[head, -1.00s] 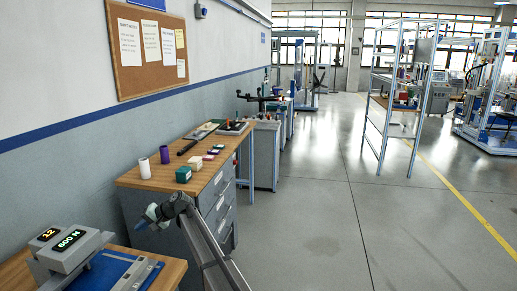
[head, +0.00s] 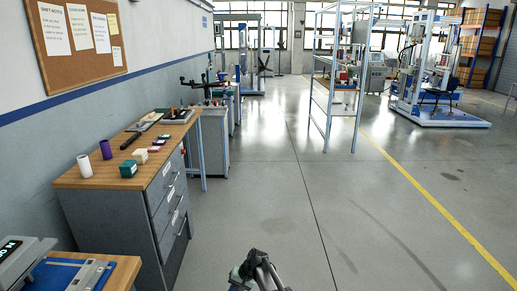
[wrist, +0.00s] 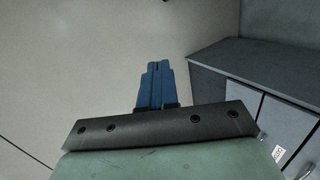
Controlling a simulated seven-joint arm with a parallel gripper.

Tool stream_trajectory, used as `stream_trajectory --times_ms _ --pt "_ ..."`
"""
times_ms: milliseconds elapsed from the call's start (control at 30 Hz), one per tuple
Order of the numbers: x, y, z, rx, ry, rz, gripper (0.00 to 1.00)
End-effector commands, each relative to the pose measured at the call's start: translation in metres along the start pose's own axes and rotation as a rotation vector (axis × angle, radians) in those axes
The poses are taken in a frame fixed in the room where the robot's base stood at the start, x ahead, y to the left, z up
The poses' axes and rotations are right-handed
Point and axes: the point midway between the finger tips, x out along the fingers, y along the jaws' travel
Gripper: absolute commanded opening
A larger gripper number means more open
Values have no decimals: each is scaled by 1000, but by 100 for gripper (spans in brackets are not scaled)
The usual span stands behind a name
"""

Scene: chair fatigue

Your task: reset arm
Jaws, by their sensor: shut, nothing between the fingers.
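My gripper shows in the wrist view as blue fingers (wrist: 156,84) closed together with nothing between them, over bare grey floor. In the head view my arm's end (head: 250,270) is low at the bottom centre, in front of the floor and to the right of the drawer cabinet. The fingertips cannot be made out there.
A drawer cabinet with a wooden top (head: 100,176) stands at the left, bearing a white roll (head: 84,166), a purple roll (head: 106,150) and a green box (head: 128,168). A grey device (head: 22,262) sits at lower left. Open floor (head: 350,210) lies to the right.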

Motion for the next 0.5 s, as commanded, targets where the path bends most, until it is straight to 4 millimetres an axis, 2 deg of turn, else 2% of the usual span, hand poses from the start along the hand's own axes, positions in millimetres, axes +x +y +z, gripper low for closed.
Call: stream_trajectory --times_ms 33,100,167,300,400,500 --pt "-2 33 14 26 -7 20 0" --pt "-4 73 29 57 -17 47 0" --pt "-5 107 45 85 -28 69 0" --pt "-8 180 87 148 -61 118 0" --pt "-8 224 125 188 -92 155 0" --pt "-1 254 166 206 -133 196 0"
